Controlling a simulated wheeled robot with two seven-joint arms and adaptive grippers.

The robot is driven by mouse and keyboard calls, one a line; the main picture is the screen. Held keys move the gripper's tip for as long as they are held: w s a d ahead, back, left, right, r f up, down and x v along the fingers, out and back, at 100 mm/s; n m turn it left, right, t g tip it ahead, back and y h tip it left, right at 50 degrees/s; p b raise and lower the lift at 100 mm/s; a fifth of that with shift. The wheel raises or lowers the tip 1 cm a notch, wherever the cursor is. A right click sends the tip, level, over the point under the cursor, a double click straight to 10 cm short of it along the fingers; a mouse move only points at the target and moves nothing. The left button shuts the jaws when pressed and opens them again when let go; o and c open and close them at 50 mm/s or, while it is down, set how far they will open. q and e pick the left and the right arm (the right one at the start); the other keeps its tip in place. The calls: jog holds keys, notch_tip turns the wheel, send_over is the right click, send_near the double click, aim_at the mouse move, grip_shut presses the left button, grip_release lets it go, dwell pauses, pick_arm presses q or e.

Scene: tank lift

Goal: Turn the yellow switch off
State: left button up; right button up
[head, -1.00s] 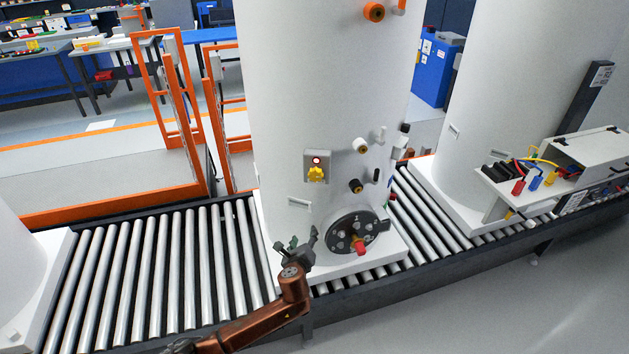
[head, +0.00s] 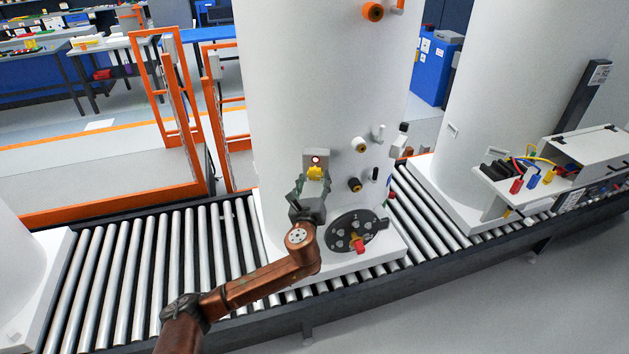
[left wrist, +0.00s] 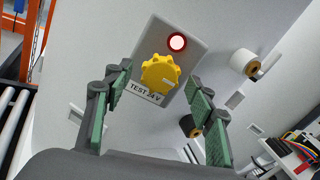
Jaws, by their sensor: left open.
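The yellow switch (head: 315,172) is a knob on a grey plate on the front of the middle white tank (head: 330,90). A red-rimmed lamp (head: 316,160) above it shows a pale, bright centre. In the left wrist view the yellow knob (left wrist: 160,73) sits on its plate above a label reading "TEST 24 V", with the lamp (left wrist: 177,42) above right. My left gripper (head: 314,184) is open just below and in front of the knob. In the left wrist view its green-padded fingers (left wrist: 160,95) stand either side of the knob, apart from it. My right gripper is not seen.
A black round flange with a red knob (head: 358,244) is low on the tank, right of my left gripper. Short white and black fittings (head: 355,185) stick out to the right of the switch. The tanks stand on a roller conveyor (head: 150,265). Orange frames (head: 165,100) stand behind.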

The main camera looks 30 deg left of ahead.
pick_arm(q)
jog(key=shift+w+a, duration=0.1)
jog(key=shift+w, duration=0.1)
jog(key=c, duration=1.2)
